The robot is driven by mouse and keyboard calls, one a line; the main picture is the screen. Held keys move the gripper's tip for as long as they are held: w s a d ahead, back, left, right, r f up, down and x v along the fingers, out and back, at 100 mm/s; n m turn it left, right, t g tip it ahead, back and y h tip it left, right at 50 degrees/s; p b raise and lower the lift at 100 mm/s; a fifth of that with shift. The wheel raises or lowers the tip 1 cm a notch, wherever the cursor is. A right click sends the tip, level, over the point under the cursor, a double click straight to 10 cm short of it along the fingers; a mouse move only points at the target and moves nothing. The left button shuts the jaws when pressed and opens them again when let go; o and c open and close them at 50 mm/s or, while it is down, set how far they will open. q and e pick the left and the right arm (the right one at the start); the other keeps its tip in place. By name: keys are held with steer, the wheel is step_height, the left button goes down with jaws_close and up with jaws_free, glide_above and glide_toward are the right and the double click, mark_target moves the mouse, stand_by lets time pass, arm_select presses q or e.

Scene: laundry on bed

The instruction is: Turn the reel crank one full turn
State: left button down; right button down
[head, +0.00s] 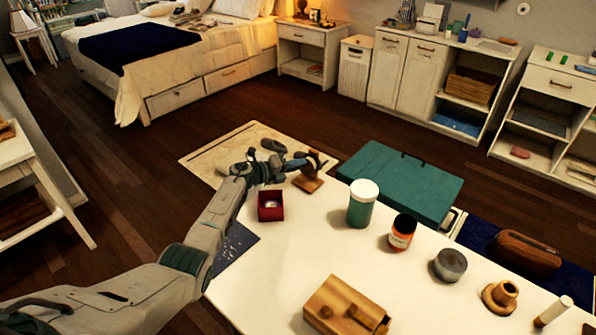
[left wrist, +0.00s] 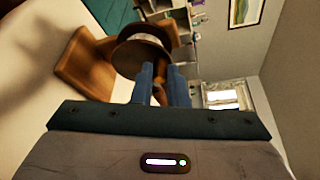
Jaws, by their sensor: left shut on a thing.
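The wooden reel (head: 309,184) stands at the far left end of the white table in the head view. In the left wrist view its round drum (left wrist: 143,55) sits on a brown wooden base (left wrist: 85,62). My left gripper (head: 298,163) reaches the reel from the left. In the left wrist view the blue fingers (left wrist: 160,82) are close together at the side of the drum, shut on the crank handle. A brown bit of the crank (left wrist: 160,92) shows between the fingers; the rest is hidden. My right gripper is in neither view.
The white table (head: 300,240) holds a red box (head: 270,206) near the reel, a green jar (head: 362,204), an orange-labelled jar (head: 402,232), a grey tin (head: 449,264) and a wooden box (head: 345,308). A teal case (head: 400,183) stands beyond the table.

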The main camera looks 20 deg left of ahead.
arm_select(q)
steer(key=shift+a+f+n+h+b, duration=0.25)
steer(key=shift+n+h+b, duration=0.25)
steer(key=shift+n+b, duration=0.35)
steer(key=shift+r, duration=0.1)
steer(key=c, duration=1.4)
jaws_free()
steer(key=shift+c, duration=0.2)
steer(key=s+d+r, duration=0.2)
steer(key=s, duration=0.5)
steer(key=s+d+r, duration=0.3)
steer(key=s, duration=0.5)
steer(key=shift+d, duration=0.25)
